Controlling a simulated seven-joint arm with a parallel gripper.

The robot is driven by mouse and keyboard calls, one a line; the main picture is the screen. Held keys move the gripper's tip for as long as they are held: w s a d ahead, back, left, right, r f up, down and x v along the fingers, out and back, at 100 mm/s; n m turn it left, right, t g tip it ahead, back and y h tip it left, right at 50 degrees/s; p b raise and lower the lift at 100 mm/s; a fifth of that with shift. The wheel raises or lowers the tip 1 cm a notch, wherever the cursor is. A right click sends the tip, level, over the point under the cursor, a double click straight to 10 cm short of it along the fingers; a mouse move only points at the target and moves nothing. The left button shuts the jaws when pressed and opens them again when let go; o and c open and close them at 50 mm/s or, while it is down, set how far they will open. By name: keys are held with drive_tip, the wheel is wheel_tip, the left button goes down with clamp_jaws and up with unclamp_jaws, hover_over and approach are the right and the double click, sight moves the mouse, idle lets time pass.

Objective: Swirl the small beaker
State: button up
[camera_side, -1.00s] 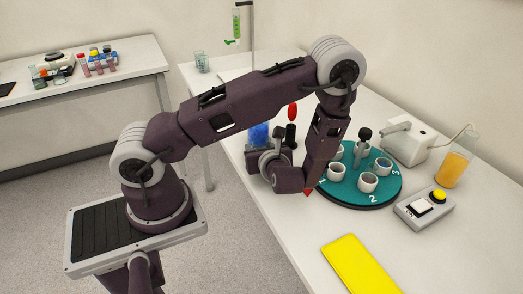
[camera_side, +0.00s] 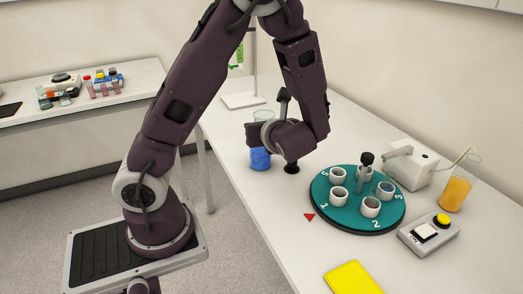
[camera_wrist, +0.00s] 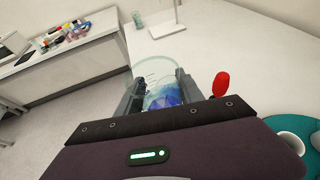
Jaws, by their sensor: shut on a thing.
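A clear glass beaker with blue liquid (camera_side: 261,158) is near the left edge of the white worktable in the side view. It also shows in the wrist view (camera_wrist: 165,95), where its open rim leans away from the camera. My gripper (camera_wrist: 159,92) has one finger on each side of the beaker and is shut on it. In the side view my wrist covers the fingertips and part of the glass. I cannot tell whether the beaker's base touches the table.
A red-bulbed dropper (camera_wrist: 221,84) stands close right of the beaker; its black base (camera_side: 292,168) shows below my wrist. A teal carousel (camera_side: 335,219) with white cups is further right. A stand base (camera_side: 243,100) lies behind. A yellow pad (camera_side: 353,279) lies in front.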

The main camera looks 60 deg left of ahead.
wheel_tip(320, 180, up, 8)
drive_tip(key=shift+r, duration=0.2)
drive_tip(key=shift+s, duration=0.1)
